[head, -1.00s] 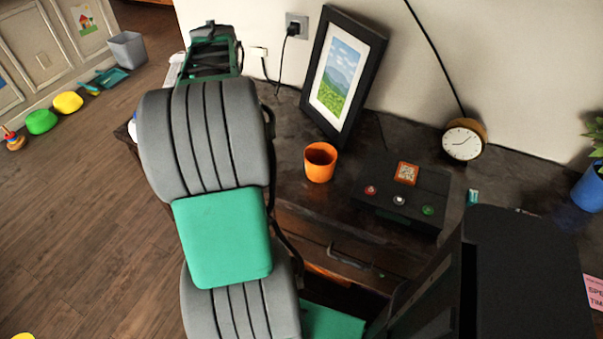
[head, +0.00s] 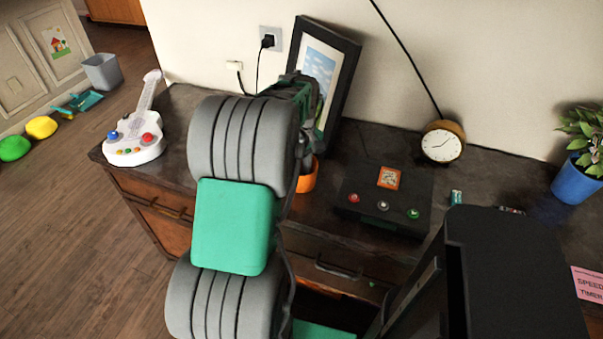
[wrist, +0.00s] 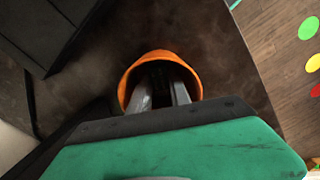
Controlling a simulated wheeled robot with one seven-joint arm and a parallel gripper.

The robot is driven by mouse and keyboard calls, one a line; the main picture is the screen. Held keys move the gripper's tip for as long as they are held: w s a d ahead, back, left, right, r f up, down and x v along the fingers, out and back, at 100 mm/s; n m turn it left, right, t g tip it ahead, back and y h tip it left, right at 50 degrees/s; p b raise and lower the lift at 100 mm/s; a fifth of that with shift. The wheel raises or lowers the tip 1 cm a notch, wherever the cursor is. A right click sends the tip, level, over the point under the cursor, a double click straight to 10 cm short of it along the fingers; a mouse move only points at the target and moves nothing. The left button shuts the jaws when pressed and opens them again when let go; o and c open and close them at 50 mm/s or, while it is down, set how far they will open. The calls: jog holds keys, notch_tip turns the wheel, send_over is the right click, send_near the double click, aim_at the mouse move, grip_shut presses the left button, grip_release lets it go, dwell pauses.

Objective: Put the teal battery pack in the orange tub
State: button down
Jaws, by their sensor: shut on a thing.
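The orange tub (head: 307,178) stands on the dark desktop in front of the picture frame, partly hidden behind my arm in the head view. In the wrist view the tub's rim (wrist: 160,56) rings my gripper (wrist: 160,84). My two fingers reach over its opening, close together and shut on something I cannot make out. I cannot tell how deep they are. A small teal-and-white item (head: 456,197) stands right of the black box; I cannot tell whether it is the battery pack. No other teal pack shows clearly.
The picture frame (head: 323,85) leans close behind my gripper. A black box with buttons (head: 384,200) lies right of the tub. A clock (head: 442,142) and a potted plant (head: 577,170) stand further right. A white toy guitar (head: 137,137) stands at the left end. An opened drawer shows below.

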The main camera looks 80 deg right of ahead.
jog(key=shift+f, duration=0.15)
jog(key=shift+f, duration=0.15)
jog(key=c, duration=1.5)
grip_release()
